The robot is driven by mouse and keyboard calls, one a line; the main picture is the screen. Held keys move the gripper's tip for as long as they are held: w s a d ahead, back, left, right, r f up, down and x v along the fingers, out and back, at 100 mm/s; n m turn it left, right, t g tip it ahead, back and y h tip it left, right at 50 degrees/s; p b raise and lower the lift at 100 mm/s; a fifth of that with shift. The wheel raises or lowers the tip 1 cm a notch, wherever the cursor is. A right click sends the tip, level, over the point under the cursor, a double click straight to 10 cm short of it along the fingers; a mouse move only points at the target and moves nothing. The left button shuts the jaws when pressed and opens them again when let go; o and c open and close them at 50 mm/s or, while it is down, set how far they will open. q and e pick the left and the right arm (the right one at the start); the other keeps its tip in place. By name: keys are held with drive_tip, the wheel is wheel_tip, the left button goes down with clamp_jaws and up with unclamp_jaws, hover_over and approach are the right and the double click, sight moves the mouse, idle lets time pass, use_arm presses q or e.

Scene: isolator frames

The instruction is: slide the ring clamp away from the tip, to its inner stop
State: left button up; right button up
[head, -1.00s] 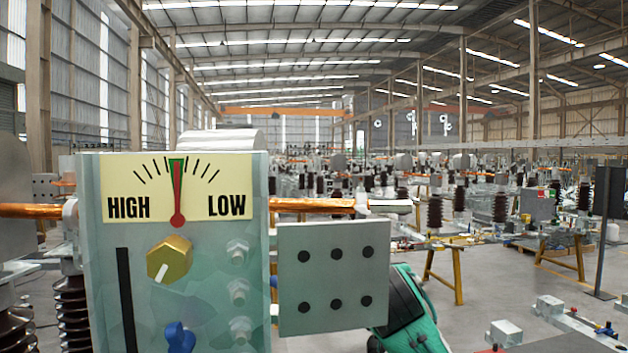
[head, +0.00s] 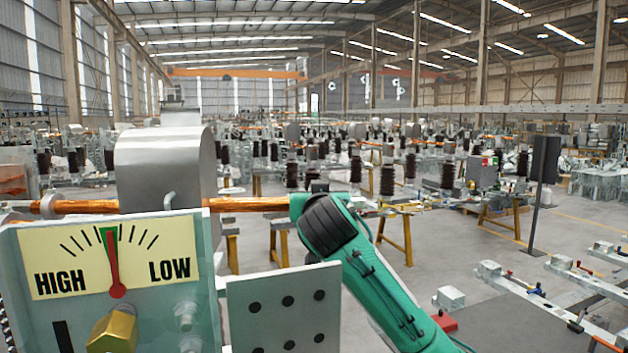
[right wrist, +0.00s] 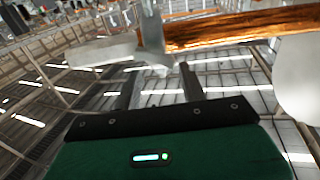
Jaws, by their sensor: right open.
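The copper rod (head: 105,206) runs level across the head view; its right end is hidden behind my green right arm. In the right wrist view the copper rod (right wrist: 230,28) meets a pale ring clamp (right wrist: 152,35) around it, with a lug pointing down. The grey tip (right wrist: 105,48) extends to the left of the clamp. My right gripper (right wrist: 160,68) is open below the clamp, one dark finger on each side of the lug. I cannot tell whether the fingers touch it. The ring clamp is hidden in the head view. My left gripper is not in view.
A panel with a HIGH/LOW dial (head: 115,258) and a gold knob (head: 113,331) stands below the rod. A grey plate with holes (head: 283,308) is beside it. Benches with parts fill the right and back.

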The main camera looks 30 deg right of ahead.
drive_tip(key=shift+p+x, duration=0.55)
drive_tip(key=shift+x, duration=1.15)
clamp_jaws()
